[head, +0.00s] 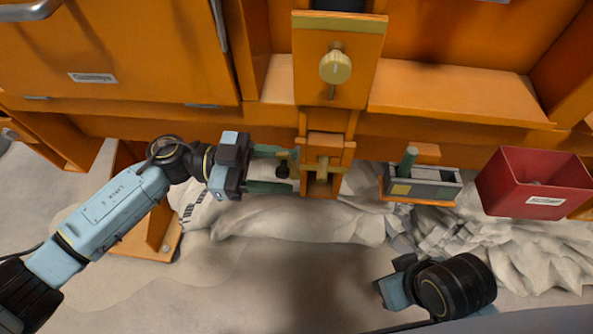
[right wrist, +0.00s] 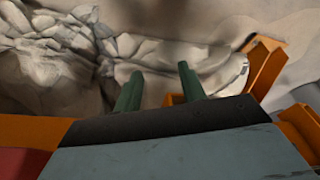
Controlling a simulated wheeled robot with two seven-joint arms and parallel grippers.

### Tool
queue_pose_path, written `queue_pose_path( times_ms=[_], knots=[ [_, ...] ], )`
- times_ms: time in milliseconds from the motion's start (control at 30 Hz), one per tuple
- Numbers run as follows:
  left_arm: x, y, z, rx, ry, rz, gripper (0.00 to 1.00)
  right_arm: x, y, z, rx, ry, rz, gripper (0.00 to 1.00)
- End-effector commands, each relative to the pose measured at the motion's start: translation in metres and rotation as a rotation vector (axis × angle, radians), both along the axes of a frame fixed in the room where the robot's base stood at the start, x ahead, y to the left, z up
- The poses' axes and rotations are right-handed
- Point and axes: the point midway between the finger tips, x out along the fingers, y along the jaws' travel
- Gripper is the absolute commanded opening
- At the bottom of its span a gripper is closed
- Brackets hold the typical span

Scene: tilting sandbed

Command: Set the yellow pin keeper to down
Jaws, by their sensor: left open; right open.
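The yellow pin keeper (head: 283,165) is a small dull-yellow piece on the left side of the orange bracket (head: 325,150) in the head view. My left gripper (head: 286,170) comes in from the left. Its two green fingers are open, one above and one below the keeper, with the keeper near their tips. Whether they touch it I cannot tell. A pale yellow pin (head: 321,172) stands in the bracket's middle. My right gripper is low at the right in the head view, its fingers hidden there. In the right wrist view its green fingers (right wrist: 158,88) are apart and empty.
A yellow knob (head: 335,67) sits on the orange panel above the bracket. A grey tray (head: 436,194) with a green cylinder and a red bin (head: 512,200) stand to the right. Pale sacks (head: 290,221) and rubble (head: 465,238) lie below.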

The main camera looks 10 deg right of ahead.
Motion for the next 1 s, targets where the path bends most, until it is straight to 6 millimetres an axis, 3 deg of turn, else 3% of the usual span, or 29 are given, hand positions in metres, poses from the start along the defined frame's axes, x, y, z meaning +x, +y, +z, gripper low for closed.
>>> queue_pose_path(
  times_ms=[233,600,1000],
  knots=[
    [-0.007,-0.027,0.000,-0.002,0.002,0.001,0.49,0.023,0.009,0.007,0.030,-0.130,0.013,0.41],
    [-0.009,-0.031,0.000,0.000,0.000,0.002,0.49,0.029,0.011,0.010,0.036,-0.160,0.017,0.41],
    [-0.011,-0.031,-0.001,0.001,0.002,-0.005,0.00,0.029,0.011,0.010,0.035,-0.159,0.017,0.41]
  ],
)
